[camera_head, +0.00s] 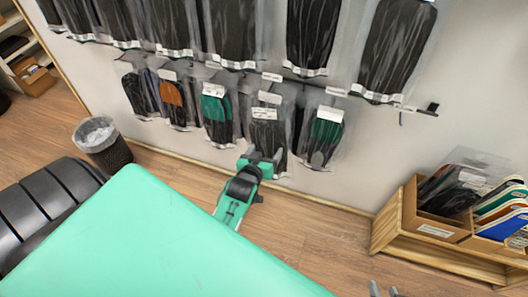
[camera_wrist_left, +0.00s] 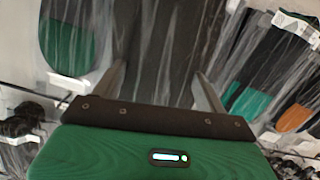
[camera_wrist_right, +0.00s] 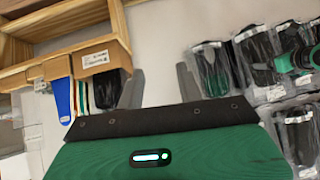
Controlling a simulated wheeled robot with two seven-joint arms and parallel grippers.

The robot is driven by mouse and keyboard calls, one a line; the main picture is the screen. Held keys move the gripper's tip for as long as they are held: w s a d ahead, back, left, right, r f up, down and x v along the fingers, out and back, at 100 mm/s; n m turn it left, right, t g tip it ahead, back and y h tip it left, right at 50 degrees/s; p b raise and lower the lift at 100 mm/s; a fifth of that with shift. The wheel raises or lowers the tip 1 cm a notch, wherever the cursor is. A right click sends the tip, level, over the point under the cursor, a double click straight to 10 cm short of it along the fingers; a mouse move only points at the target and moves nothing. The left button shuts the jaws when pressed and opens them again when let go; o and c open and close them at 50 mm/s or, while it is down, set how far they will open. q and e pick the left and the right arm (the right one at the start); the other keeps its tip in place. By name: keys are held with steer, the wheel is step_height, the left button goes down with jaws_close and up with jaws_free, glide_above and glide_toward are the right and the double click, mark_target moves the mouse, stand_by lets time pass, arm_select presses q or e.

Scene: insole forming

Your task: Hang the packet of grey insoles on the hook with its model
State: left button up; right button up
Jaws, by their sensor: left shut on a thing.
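My left gripper (camera_head: 258,160) is shut on a clear packet of dark grey insoles (camera_head: 267,135), near its lower end. The packet is upright, in front of the lower row of hanging packets on the wall. It fills the middle of the left wrist view (camera_wrist_left: 165,45), between the two fingers (camera_wrist_left: 160,88). The hook behind it is hidden, and I cannot tell whether the packet touches a hook. My right gripper (camera_wrist_right: 161,88) is open and empty; only its fingertips (camera_head: 383,290) show at the bottom of the head view.
A packet with green insoles (camera_head: 325,135) hangs to the right, another (camera_head: 216,115) to the left, then an orange-brown one (camera_head: 173,103). Large black packets (camera_head: 312,35) hang above. A wooden crate (camera_head: 387,228) with boxes stands at right. A bin (camera_head: 105,145) stands left.

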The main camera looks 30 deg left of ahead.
arm_select(q)
steer(key=shift+b+x, duration=0.6)
steer(key=shift+x, duration=0.45)
steer(key=shift+w+a+r+b, duration=0.1)
steer(key=shift+w+a+b, duration=0.15)
steer(key=shift+w+b, duration=0.45)
steer(key=shift+b+x, duration=0.35)
steer(key=shift+x, duration=1.55)
arm_select(e)
steer(key=w+a+r+t+y, duration=0.1)
steer(key=a+t+y, duration=0.2)
steer(key=a, duration=0.3)
steer(key=shift+w+t, duration=0.2)
steer(key=shift+t, duration=0.7)
arm_select(q)
steer(key=shift+p, duration=0.35)
arm_select(e)
steer(key=shift+r, duration=0.3)
arm_select(q)
steer(key=o, duration=1.1)
